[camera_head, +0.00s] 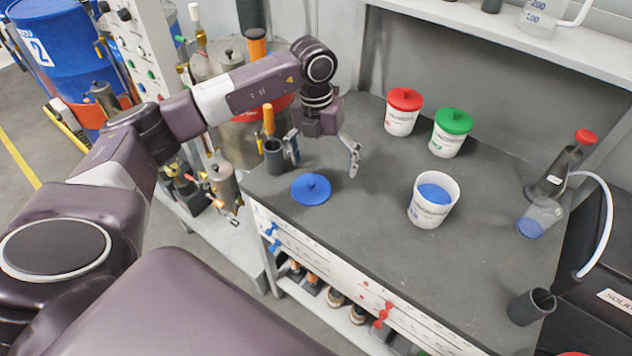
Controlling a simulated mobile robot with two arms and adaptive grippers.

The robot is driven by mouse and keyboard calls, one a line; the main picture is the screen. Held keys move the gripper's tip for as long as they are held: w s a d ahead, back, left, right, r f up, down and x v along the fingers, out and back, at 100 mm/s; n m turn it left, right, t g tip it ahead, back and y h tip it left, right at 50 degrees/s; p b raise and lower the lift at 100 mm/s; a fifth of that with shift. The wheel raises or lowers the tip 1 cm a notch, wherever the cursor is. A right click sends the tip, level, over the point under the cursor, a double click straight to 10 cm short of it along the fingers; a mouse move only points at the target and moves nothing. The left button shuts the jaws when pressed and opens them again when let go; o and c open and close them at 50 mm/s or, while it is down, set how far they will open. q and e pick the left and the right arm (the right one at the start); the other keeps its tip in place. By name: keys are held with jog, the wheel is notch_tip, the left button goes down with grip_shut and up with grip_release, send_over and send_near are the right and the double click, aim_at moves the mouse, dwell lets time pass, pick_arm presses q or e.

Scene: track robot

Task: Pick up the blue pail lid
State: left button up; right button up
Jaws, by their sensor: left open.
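The blue pail lid (311,190) is a round disc with a small knob, lying flat on the dark workbench (345,250) near its left front edge. My left gripper (322,160) is open and empty, with its fingers apart, above and just behind the lid in the picture; I see no contact with the lid. A white pail (425,212) stands open to the right of the lid, with blue contents inside. My right gripper does not show.
Two white pails with a red lid (405,99) and a green lid (454,120) stand at the back. A dark cup (275,158) stands close to the left finger. A red-capped bottle (560,168) and a dark cup (531,306) are at right. The front middle is clear.

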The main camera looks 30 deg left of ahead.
aim_at(312, 180)
pick_arm(q)
jog(key=a, duration=0.2)
jog(key=a+y, duration=0.1)
jog(key=shift+s+a+r, duration=0.15)
jog(key=shift+a+r, duration=0.05)
jog(key=shift+r, duration=0.05)
jog(key=shift+s+f+p, duration=0.1)
jog(key=shift+f+p, duration=0.3)
jog(key=shift+f, duration=0.45)
jog(key=f+p, duration=0.1)
jog(key=f, duration=0.1)
jog(key=f+p, duration=0.1)
jog(key=f, duration=0.1)
jog(key=shift+s+d+f, duration=0.15)
jog(key=shift+d+f, duration=0.05)
jog(key=shift+f, duration=0.65)
jog(key=shift+d, duration=0.1)
grip_shut()
